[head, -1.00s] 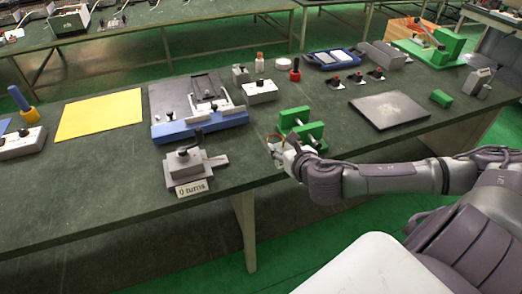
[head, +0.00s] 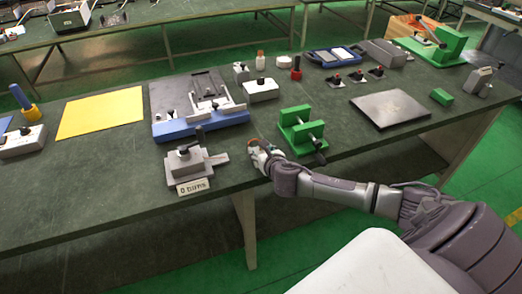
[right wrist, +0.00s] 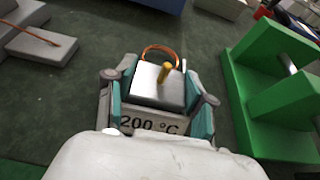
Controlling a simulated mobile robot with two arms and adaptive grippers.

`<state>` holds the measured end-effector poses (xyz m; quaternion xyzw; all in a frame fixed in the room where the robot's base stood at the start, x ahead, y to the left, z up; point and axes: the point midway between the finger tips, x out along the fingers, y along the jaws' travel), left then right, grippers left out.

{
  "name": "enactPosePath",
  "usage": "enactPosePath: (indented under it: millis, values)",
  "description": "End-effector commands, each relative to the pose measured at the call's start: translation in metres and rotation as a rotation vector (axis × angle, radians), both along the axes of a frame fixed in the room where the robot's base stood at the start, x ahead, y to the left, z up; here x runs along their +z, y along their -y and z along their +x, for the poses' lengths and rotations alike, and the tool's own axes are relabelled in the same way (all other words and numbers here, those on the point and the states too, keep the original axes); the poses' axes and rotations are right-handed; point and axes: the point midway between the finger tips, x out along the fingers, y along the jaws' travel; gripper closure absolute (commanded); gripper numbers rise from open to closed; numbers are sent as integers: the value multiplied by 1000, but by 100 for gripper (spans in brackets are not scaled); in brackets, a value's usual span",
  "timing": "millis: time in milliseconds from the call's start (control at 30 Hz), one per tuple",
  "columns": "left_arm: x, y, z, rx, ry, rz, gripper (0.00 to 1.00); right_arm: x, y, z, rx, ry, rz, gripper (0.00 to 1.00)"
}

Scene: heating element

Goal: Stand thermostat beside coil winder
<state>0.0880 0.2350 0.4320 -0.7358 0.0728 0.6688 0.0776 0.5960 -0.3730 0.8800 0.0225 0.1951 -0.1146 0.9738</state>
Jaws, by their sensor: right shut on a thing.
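The thermostat (right wrist: 156,88) is a small metal box with a yellow knob, a copper wire loop and a "200 °C" label. My right gripper (right wrist: 160,98) is shut on it, one finger on each side. In the head view the right gripper (head: 259,150) is at the table's front edge, just right of the coil winder, and largely hides the thermostat. The coil winder (head: 186,162) is a grey block device with a "turns" label; part of it shows in the right wrist view (right wrist: 38,40). A gap separates them. Whether the thermostat touches the table is unclear. My left gripper is out of view.
A green clamp-like device (head: 298,132) stands just right of the right gripper. A blue-based fixture (head: 205,128) and a white box (head: 262,91) stand behind. A dark plate (head: 391,109) lies further right. The table (head: 110,200) is bare front left of the coil winder.

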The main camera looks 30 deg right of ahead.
Motion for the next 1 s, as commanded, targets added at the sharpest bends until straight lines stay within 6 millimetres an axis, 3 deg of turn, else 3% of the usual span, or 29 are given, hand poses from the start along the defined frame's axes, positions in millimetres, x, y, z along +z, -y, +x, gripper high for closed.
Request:
enactPosePath:
  millis: [300, 333, 467, 833, 1000]
  values:
    - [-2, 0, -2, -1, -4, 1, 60, -2, 0, 0, 0, 2, 0, 85]
    - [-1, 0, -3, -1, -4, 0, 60, -2, 0, 0, 0, 1, 0, 43]
    - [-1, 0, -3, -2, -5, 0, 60, -2, 0, 0, 0, 1, 0, 22]
    - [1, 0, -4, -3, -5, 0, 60, 2, 0, 0, 0, 2, 0, 21]
    - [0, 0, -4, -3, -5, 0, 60, 9, -5, -21, 3, 0, -2, 21]
